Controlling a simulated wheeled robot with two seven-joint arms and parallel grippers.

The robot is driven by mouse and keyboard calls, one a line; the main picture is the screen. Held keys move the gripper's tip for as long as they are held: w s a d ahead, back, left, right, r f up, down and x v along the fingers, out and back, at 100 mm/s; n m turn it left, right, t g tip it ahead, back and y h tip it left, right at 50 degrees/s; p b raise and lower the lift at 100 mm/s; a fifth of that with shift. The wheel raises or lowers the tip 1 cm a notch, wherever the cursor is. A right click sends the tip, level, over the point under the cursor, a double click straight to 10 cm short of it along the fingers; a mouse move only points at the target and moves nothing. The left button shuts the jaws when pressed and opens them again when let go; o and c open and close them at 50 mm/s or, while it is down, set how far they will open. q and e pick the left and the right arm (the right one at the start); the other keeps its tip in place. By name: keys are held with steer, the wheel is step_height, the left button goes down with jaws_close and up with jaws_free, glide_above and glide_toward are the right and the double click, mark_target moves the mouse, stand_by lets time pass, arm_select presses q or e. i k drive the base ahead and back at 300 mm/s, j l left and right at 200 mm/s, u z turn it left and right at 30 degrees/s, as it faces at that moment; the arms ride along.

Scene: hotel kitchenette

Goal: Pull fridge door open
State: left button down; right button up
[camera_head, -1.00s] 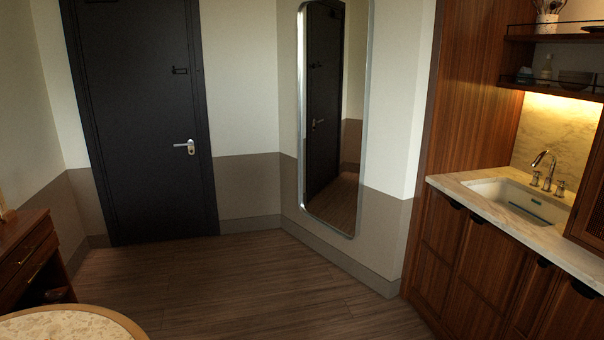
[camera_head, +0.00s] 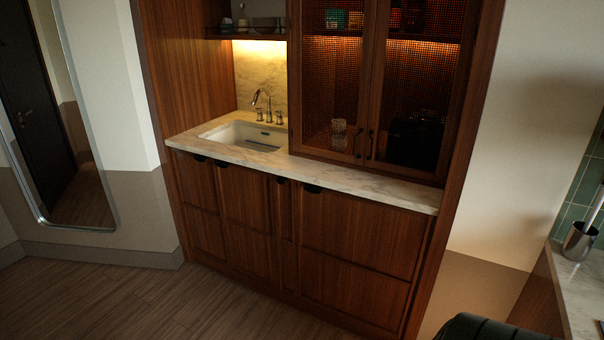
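A wooden kitchenette unit (camera_head: 245,215) stands in the middle of the view. Its lower fronts are all shut, with small dark pulls under the counter edge. A wide panel front (camera_head: 362,235) on the right has a dark pull (camera_head: 312,188) at its top left. No front is plainly marked as a fridge, so I cannot tell which one is the fridge door. Neither of my grippers is in view.
A marble counter (camera_head: 375,189) with a sink (camera_head: 245,135) tops the unit. Mesh-fronted doors (camera_head: 332,90) above are shut. A dark rounded object (camera_head: 485,328) is at the bottom right, near another counter (camera_head: 580,285). Wooden floor (camera_head: 110,300) is clear at lower left.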

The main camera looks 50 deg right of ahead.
mark_target(361, 259)
steer(key=z, duration=1.9)
